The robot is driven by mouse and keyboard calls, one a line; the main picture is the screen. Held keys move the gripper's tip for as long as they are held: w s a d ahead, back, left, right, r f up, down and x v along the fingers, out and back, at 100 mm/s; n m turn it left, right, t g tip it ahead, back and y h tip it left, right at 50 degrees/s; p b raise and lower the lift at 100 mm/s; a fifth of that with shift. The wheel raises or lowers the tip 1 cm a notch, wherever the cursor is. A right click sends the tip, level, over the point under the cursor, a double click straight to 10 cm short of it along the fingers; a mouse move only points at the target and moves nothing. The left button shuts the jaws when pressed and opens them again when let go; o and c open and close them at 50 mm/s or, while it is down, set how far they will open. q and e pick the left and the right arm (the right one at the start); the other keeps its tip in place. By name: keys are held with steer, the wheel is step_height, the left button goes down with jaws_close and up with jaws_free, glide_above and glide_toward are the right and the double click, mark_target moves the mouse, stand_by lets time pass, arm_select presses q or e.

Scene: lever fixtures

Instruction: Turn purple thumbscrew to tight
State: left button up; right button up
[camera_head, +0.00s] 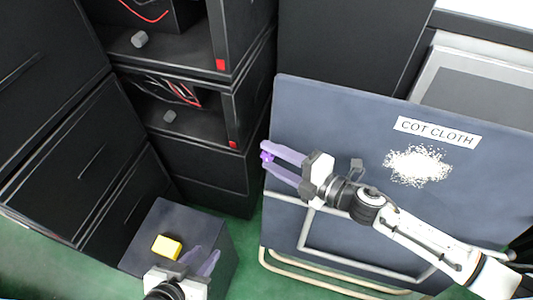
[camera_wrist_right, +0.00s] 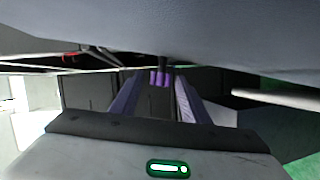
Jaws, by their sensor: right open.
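The purple thumbscrew (camera_head: 267,156) is at the left edge of the dark cot-cloth panel (camera_head: 330,115). In the right wrist view the thumbscrew (camera_wrist_right: 160,78) hangs below a dark stem, between the fingertips. My right gripper (camera_head: 266,157) comes in from the right across the panel. Its lavender fingers are open, one on each side of the thumbscrew, with gaps showing in the right wrist view (camera_wrist_right: 159,80). Any tightness mark is not visible.
The yellow block lies on a dark box (camera_head: 180,219). Black shelves (camera_head: 190,105) with red tags and wires stand at the left. A pale tubular frame (camera_head: 305,232) crosses the lower panel. White grains (camera_head: 417,165) lie under the COT CLOTH label (camera_head: 437,132).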

steer(key=shift+x, duration=1.15)
arm_select(q)
steer(key=shift+f, duration=0.1)
arm_select(e)
steer(key=c, duration=1.1)
steer(key=shift+o, duration=0.2)
steer(key=shift+f+b, duration=0.2)
steer(key=shift+b, duration=0.3)
steer(key=shift+a+f+m+y+b, duration=0.1)
steer(key=shift+f+m+y+b, duration=0.2)
steer(key=shift+b, duration=0.95)
steer(key=shift+r+t+b, duration=0.2)
steer(key=shift+t+b, duration=0.25)
steer(key=shift+t, duration=0.05)
arm_select(q)
steer(key=f, duration=0.3)
steer(key=shift+w+d, duration=0.2)
steer(key=shift+w, duration=0.1)
arm_select(e)
steer(key=shift+r, duration=0.3)
arm_select(q)
steer(key=shift+s, duration=0.15)
